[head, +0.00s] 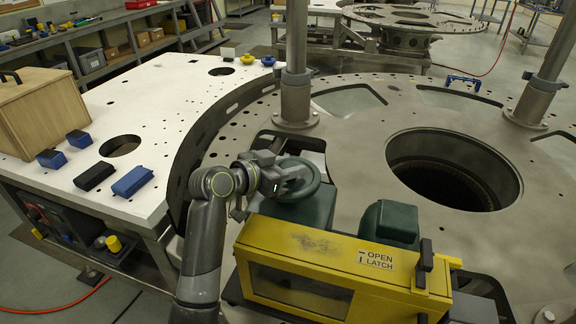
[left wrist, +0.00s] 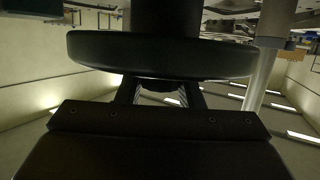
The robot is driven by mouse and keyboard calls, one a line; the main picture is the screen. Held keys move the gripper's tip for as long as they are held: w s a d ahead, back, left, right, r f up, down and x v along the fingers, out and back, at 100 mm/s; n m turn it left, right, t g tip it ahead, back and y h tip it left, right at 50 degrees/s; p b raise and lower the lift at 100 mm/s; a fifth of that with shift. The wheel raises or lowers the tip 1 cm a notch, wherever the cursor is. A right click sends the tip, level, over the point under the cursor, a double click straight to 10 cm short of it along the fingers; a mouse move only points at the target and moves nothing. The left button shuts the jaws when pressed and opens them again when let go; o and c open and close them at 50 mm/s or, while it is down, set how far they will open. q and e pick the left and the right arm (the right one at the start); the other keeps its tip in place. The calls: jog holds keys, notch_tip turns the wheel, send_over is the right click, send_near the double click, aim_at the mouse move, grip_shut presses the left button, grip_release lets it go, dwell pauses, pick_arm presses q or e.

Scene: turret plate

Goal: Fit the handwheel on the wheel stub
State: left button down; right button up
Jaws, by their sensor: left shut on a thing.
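The handwheel (head: 315,184) is a dark grey-green ring in the head view, lying roughly flat over a dark green housing (head: 312,210). My left gripper (head: 287,179) reaches in from the left and is shut on the handwheel. In the left wrist view the wheel rim (left wrist: 215,57) spans the frame just beyond the fingers (left wrist: 160,93), with a dark cylindrical part behind it. The wheel stub cannot be made out; the wheel and gripper cover that spot. I cannot tell whether the wheel touches the stub. My right gripper is not in view.
A yellow guard box (head: 330,255) labelled OPEN LATCH stands just in front, with a second green housing (head: 389,223) behind it. The turret plate (head: 350,150) has a large round opening and upright posts (head: 296,95). A white table (head: 165,95) holds blue and black blocks.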

pick_arm(q)
jog(key=shift+f+b, duration=0.3)
jog(key=shift+f, duration=0.05)
jog(key=c, duration=1.3)
grip_release()
jog(key=shift+o, duration=0.2)
jog(key=shift+s+f, duration=0.1)
jog(key=shift+p+v, duration=0.55)
jog(key=shift+v, duration=0.25)
jog(key=p+v, duration=0.4)
jog(key=v, duration=0.5)
jog(key=shift+a, duration=0.2)
